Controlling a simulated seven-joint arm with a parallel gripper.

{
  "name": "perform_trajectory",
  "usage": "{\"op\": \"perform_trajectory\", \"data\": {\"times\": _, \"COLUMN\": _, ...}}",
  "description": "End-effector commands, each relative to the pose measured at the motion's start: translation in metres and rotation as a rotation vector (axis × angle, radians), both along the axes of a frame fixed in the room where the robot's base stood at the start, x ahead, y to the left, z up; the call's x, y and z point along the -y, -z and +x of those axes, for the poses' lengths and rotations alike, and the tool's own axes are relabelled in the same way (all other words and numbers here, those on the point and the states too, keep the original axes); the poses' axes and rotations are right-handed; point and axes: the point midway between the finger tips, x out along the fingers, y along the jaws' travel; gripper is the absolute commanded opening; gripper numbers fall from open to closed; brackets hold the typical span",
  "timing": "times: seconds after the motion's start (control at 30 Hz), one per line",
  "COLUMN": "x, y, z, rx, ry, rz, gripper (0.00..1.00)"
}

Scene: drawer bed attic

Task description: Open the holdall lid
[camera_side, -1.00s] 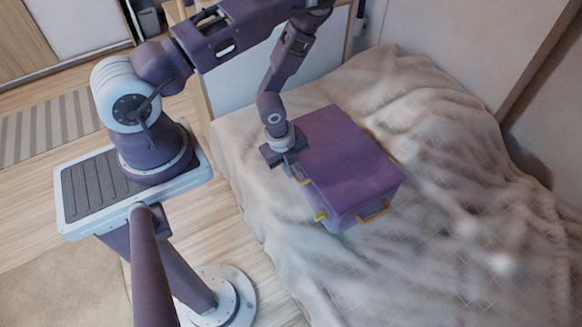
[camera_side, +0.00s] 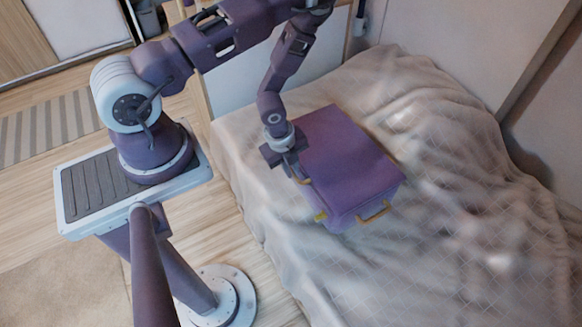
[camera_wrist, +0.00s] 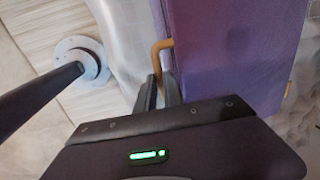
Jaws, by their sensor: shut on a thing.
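The purple holdall (camera_side: 345,190) sits on the bed, its lid (camera_side: 347,155) lying closed over the top as far as I can see. It has tan handles, one on the near right end (camera_side: 373,212). My gripper (camera_side: 290,170) is at the holdall's left side, close to the lid's edge. In the wrist view, my gripper (camera_wrist: 160,88) has its dark fingers shut on a tan handle (camera_wrist: 158,52) beside the purple side of the holdall (camera_wrist: 235,50). The fingertips partly hide the grip.
The holdall rests on a bed with a rumpled beige cover (camera_side: 450,190). A yellow tab (camera_side: 320,216) shows low on the holdall's left side. A pale panel (camera_side: 260,90) stands behind the bed. Wooden floor lies to the left.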

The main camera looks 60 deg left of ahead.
Motion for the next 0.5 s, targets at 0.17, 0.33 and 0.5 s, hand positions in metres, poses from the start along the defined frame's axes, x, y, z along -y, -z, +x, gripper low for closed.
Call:
{"op": "perform_trajectory", "data": {"times": 0.17, "x": 0.0, "y": 0.0, "z": 0.0, "rx": 0.0, "ry": 0.0, "rz": 0.001, "gripper": 0.0}}
{"op": "perform_trajectory", "data": {"times": 0.33, "x": 0.0, "y": -0.001, "z": 0.0, "rx": -0.004, "ry": -0.001, "rz": 0.001, "gripper": 0.0}}
{"op": "perform_trajectory", "data": {"times": 0.5, "x": 0.0, "y": -0.013, "z": 0.003, "rx": -0.037, "ry": -0.001, "rz": 0.0, "gripper": 0.0}}
